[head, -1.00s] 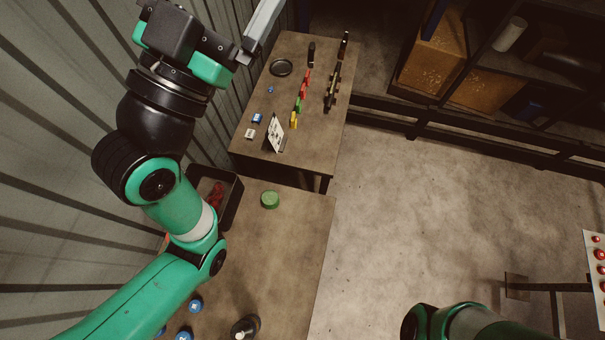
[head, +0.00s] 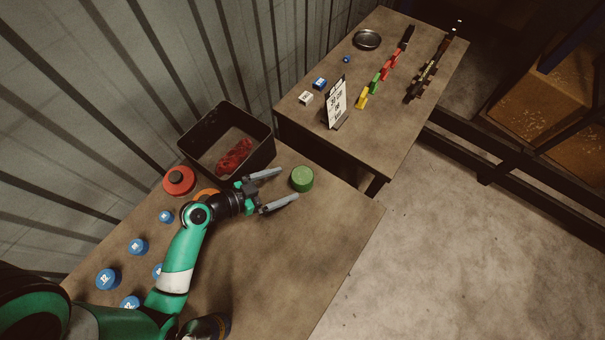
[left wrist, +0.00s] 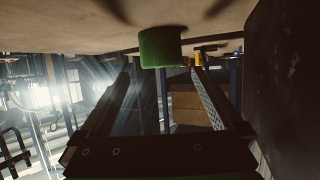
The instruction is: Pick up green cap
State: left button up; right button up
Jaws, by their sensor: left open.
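The green cap (head: 302,178) stands on the near table, close to its far edge, in the head view. My left gripper (head: 287,186) is open, with its two grey fingers pointing toward the cap. The cap is just beyond the fingertips and not held. In the left wrist view the green cap (left wrist: 160,47) shows near the top middle, ahead of and between the two fingers of the gripper (left wrist: 163,75). The tabletop appears at the top of that view. My right gripper is not in view.
A black bin (head: 213,166) with red material inside stands left of the cap. A red round cap (head: 179,181), an orange one (head: 206,194) and several blue caps (head: 108,279) lie on the near table. A farther table (head: 400,130) holds coloured blocks and a sign (head: 337,103).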

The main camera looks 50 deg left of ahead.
aim_at(300, 177)
pick_arm(q)
jog(key=shift+b+x, duration=0.55)
jog(key=shift+x, duration=0.35)
jog(key=shift+w, duration=0.35)
jog(key=x, duration=0.5)
jog(key=shift+w, duration=0.15)
jog(key=c, duration=1.1)
jog(key=shift+r, duration=0.15)
